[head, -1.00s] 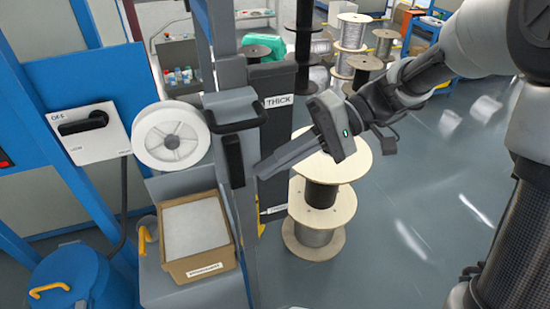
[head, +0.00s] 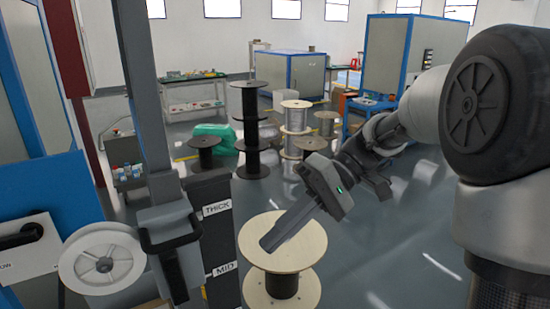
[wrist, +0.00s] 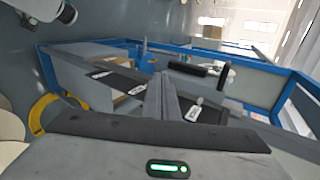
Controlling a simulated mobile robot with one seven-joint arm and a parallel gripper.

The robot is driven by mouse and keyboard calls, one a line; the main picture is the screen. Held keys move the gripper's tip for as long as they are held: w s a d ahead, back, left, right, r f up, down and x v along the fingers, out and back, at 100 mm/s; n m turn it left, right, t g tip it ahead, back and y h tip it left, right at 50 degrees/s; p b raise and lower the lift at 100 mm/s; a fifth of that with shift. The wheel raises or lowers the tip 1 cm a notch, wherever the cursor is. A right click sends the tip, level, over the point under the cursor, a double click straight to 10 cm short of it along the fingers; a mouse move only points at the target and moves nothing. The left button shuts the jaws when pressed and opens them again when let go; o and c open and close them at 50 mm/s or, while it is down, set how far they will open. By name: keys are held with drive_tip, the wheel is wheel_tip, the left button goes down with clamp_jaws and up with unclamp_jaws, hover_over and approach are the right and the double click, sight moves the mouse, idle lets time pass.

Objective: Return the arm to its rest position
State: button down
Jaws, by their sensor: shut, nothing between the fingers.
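My gripper (head: 272,240) is in the middle of the head view, shut and empty. Its fingers point down and to the left, in front of the wooden cable spool (head: 303,243) in the picture. My arm reaches in from the right side. In the wrist view the shut fingers (wrist: 163,88) point away from the camera toward the blue-framed machine (wrist: 105,52). I cannot tell the exact gap between the fingers and the spool.
Dark panels labelled THICK and MID (head: 214,235) stand left of the gripper. A white reel (head: 102,258) is at the lower left. Several spools (head: 295,120) stand farther back. The floor (head: 400,235) between the wooden spool and my arm's base is clear.

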drive_tip(key=s+d+r+m+t+h+p, duration=0.2)
drive_tip(key=s+d+t+h+p, duration=0.1)
drive_tip(key=d, duration=0.4)
drive_tip(key=s+d+r+m+t+h+p, duration=0.3)
drive_tip(key=s+d+t+h, duration=0.3)
drive_tip(key=d+t+h, duration=0.1)
drive_tip(key=shift+s+r+m+t, duration=0.2)
drive_tip(key=shift+r+m+t, duration=0.1)
drive_tip(key=shift+t, duration=0.5)
